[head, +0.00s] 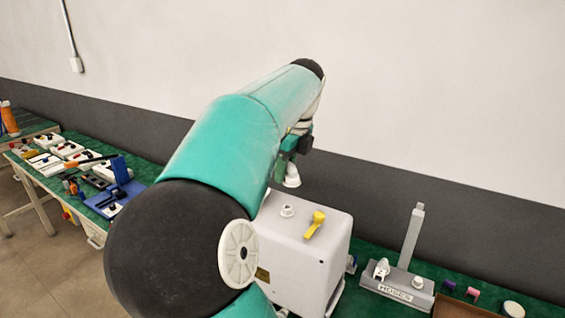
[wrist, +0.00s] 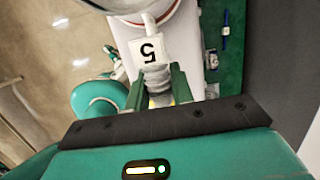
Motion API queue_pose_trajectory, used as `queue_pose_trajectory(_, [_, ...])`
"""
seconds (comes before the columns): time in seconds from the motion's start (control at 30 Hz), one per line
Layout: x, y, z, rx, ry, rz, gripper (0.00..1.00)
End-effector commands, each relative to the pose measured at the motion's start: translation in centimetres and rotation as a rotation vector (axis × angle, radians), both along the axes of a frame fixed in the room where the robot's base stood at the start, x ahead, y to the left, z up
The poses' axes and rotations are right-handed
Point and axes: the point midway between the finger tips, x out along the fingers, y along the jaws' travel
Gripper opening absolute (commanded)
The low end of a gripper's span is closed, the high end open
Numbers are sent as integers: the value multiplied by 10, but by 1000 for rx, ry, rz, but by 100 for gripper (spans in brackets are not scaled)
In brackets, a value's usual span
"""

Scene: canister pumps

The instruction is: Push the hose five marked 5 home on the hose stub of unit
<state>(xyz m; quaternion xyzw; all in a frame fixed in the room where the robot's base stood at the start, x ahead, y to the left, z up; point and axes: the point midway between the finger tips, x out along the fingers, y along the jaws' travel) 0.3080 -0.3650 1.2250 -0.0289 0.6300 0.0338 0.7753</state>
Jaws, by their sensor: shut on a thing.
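Hose five, a pale piece with a white tag marked 5 (wrist: 152,49), is between the green fingers of my gripper (wrist: 157,84) in the wrist view. In the head view my gripper (head: 292,158) points down, with the white flared end of the hose (head: 292,177) below it. The unit (head: 312,251) is a white box with a yellow lever (head: 315,223) on top. A short white stub (head: 287,211) stands on its top, below the hose end. A gap shows between them in the head view. My arm hides the unit's left side.
A grey rack labelled HOSES (head: 395,283) with a tall post stands right of the unit, holding a white piece marked 2 (head: 381,268). Small coloured parts (head: 472,292) lie beyond it. A cluttered green bench (head: 150,172) stands at left. A wall runs behind.

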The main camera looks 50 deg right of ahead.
Motion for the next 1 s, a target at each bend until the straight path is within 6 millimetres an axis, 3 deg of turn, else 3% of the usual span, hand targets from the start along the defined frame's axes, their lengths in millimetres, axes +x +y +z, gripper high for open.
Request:
queue_pose_trajectory(0.47, [-2, 8, -1, 1, 2, 2, 0])
queue_pose_trajectory(1.0, [-2, 7, -44, 3, 1, 2, 0])
